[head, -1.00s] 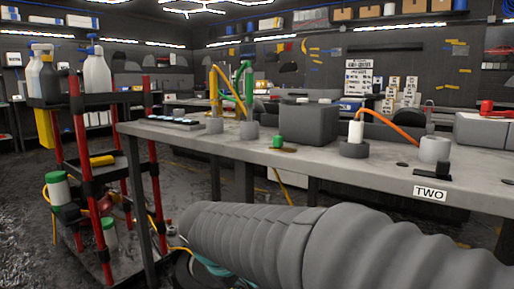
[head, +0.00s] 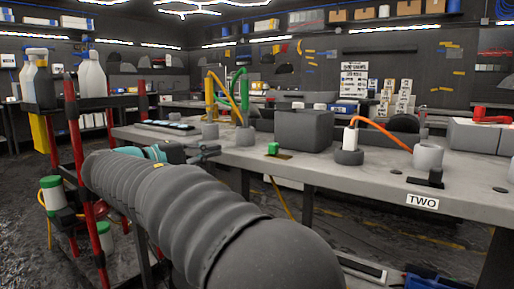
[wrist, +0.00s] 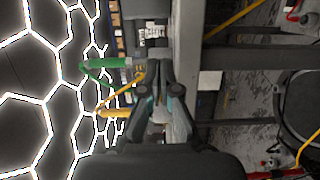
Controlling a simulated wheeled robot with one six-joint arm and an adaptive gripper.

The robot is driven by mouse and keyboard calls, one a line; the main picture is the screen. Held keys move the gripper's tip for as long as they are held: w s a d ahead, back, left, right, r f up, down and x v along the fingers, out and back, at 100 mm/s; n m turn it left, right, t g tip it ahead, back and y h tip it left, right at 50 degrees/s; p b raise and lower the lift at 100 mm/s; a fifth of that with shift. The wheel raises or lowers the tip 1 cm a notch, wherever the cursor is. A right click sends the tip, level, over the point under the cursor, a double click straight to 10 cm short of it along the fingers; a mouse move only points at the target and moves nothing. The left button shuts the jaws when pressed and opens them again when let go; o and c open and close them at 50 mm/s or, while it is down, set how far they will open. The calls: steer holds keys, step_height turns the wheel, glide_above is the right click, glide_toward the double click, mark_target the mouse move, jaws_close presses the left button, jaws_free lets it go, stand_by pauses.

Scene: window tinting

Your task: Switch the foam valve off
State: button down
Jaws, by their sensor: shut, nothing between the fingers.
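No label marks the foam valve, so I cannot tell for sure which fitting it is. A green upright fitting (head: 243,92) and a yellow one (head: 210,98) with hoses stand in grey bases on the bench; the wrist view also shows the green one (wrist: 106,62) and the yellow one (wrist: 113,113). A small green block (head: 272,149) sits at the bench's front edge. A red handle (head: 490,116) is at the far right. My gripper (head: 216,150) is shut and empty at the bench's near edge, left of the green block; the wrist view shows its fingertips (wrist: 159,66) together.
The grey bench (head: 330,180) carries a dark box (head: 304,128) and a white bottle (head: 351,138) with an orange hose. A "TWO" label (head: 422,200) is on its front edge. A red-post cart (head: 75,150) with spray bottles stands left, close to my arm.

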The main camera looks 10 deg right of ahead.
mark_target(258, 156)
steer(key=shift+d, duration=0.15)
steer(key=x, duration=0.9)
steer(key=shift+w+d+f, duration=0.1)
steer(key=shift+d, duration=0.15)
steer(key=shift+s+d+b, duration=0.55)
steer(key=shift+s+d, duration=0.4)
steer(key=shift+d, duration=0.15)
steer(key=shift+s+d, duration=0.4)
